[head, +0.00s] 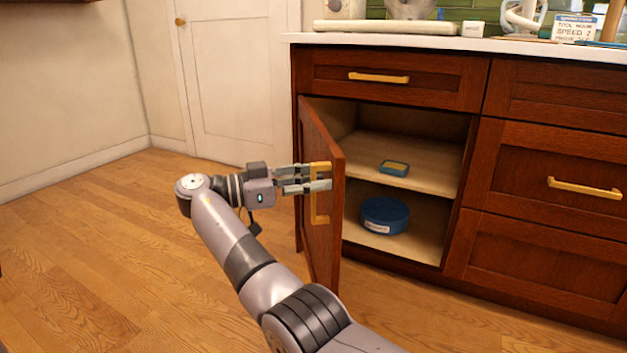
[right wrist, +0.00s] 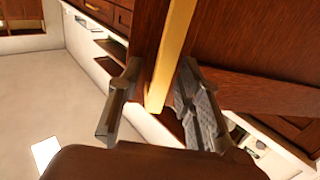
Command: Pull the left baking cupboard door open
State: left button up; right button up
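The left cupboard door (head: 322,250) is dark red-brown wood and stands swung well out from the cabinet, hinged at its left side. Its vertical brass handle (head: 319,207) is near the free edge; it also shows in the right wrist view (right wrist: 171,60). My right gripper (head: 322,177) is at the upper part of the handle. In the right wrist view its two fingers (right wrist: 160,104) stand apart on either side of the handle, with gaps visible, so it is open. My left gripper is not in view.
Inside the open cupboard, a small blue-and-yellow item (head: 394,168) lies on the shelf (head: 435,165) and a round blue tin (head: 384,216) sits below. Closed drawers (head: 550,185) are to the right. A white counter (head: 450,42) runs above. The wood floor (head: 110,250) at left is clear.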

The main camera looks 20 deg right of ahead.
jog(key=shift+r, duration=0.1)
notch_tip(320, 180, up, 10)
jog(key=shift+f, duration=0.1)
dwell(0.4)
jog(key=shift+c, duration=0.3)
